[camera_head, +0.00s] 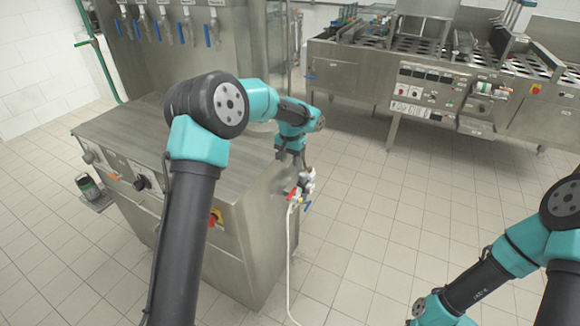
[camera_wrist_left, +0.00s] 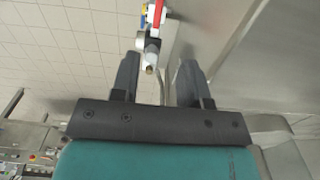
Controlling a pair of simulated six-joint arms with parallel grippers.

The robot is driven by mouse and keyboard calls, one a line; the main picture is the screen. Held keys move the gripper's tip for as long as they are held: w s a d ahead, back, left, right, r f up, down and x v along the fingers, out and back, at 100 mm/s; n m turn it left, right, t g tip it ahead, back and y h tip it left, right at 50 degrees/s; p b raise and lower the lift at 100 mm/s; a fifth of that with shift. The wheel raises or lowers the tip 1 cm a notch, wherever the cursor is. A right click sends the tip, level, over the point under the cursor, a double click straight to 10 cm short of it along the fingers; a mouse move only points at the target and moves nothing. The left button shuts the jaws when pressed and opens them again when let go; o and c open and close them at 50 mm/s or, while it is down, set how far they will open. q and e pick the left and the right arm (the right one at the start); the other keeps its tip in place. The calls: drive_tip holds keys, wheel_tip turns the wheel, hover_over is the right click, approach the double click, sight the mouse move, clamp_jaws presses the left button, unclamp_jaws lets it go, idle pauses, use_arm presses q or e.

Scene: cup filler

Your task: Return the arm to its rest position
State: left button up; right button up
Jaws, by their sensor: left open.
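My left arm reaches over the steel cabinet, its black and teal links crossing the head view. My left gripper (camera_head: 298,158) points down near the cabinet's right edge, just above a valve fitting (camera_head: 305,183) with red and blue handles. In the left wrist view the two dark fingers of the left gripper (camera_wrist_left: 158,72) are apart. The valve fitting (camera_wrist_left: 148,45) shows between and beyond their tips; I cannot tell whether they touch it. My right arm is at the lower right of the head view, bent downward; its gripper is outside the frame.
The steel cabinet (camera_head: 130,135) stands below my left arm. A pale hose (camera_head: 290,250) hangs from the valve to the floor. A filling machine (camera_head: 170,60) stands behind and a long steel machine (camera_head: 440,90) at the back right. The tiled floor (camera_head: 400,220) between is clear.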

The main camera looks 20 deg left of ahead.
idle(0.5)
use_arm(q)
drive_tip(key=s+d+f+n+h, duration=0.1)
drive_tip(key=s+d+f+h, duration=0.1)
drive_tip(key=s+f, duration=0.7)
drive_tip(key=s+d+f+h, duration=0.1)
drive_tip(key=s+f, duration=0.6)
drive_tip(key=f, duration=0.4)
drive_tip(key=s+f+n, duration=0.1)
drive_tip(key=s+f, duration=0.2)
drive_tip(key=s, duration=0.7)
drive_tip(key=s+f+n, duration=0.1)
drive_tip(key=s+f, duration=0.2)
drive_tip(key=s, duration=0.6)
drive_tip(key=shift+s+f+n+t+h, duration=0.3)
drive_tip(key=shift+s+t+h, duration=0.05)
drive_tip(key=shift+t+h, duration=0.05)
